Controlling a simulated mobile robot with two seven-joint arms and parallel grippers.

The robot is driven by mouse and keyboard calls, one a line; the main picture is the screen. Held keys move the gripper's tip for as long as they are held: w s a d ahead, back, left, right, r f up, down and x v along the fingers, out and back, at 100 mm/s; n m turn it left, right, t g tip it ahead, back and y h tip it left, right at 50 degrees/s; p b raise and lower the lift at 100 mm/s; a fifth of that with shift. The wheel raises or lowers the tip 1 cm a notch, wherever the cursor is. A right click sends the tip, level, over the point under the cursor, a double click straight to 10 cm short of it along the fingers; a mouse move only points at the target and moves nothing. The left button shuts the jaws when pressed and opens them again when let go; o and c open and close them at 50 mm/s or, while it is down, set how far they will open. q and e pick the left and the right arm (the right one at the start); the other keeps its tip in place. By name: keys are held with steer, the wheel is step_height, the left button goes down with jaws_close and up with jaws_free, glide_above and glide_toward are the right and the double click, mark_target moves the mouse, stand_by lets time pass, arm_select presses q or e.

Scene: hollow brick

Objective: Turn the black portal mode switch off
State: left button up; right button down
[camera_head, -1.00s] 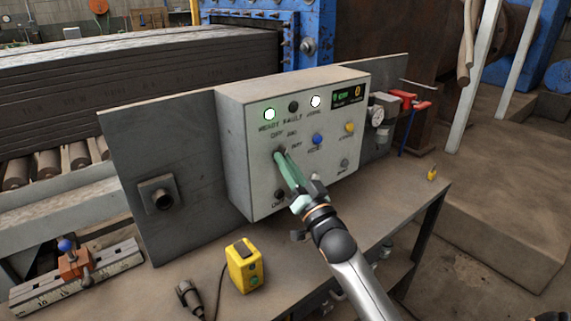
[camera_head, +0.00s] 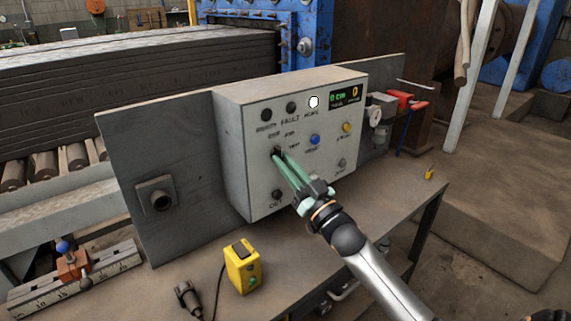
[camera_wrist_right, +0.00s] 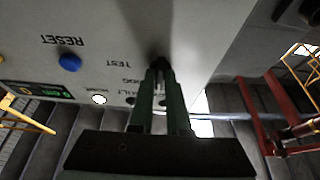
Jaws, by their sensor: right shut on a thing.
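The black mode switch (camera_head: 277,149) is on the front of the grey control box (camera_head: 236,150), under the row of lamps. My right gripper (camera_head: 280,157) reaches it from the lower right, its green fingers shut on the switch. In the right wrist view, the fingertips (camera_wrist_right: 159,75) close around the dark switch knob (camera_wrist_right: 158,63), near the upside-down label TEST. The fingers hide most of the knob, so I cannot tell which position it points to. The left lamp (camera_head: 266,115) is dark and the right lamp (camera_head: 314,102) glows white. My left gripper is out of view.
A blue RESET button (camera_head: 315,139), a yellow button (camera_head: 347,127) and a dark knob (camera_head: 277,195) share the panel. A small display (camera_head: 345,94) is lit. A yellow box (camera_head: 243,267) and a ruled fixture (camera_head: 75,280) stand on the bench in front.

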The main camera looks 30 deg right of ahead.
steer(key=c, duration=0.9)
jaws_free()
steer(key=b+v, duration=0.2)
steer(key=v, duration=1)
steer(key=shift+s, duration=0.3)
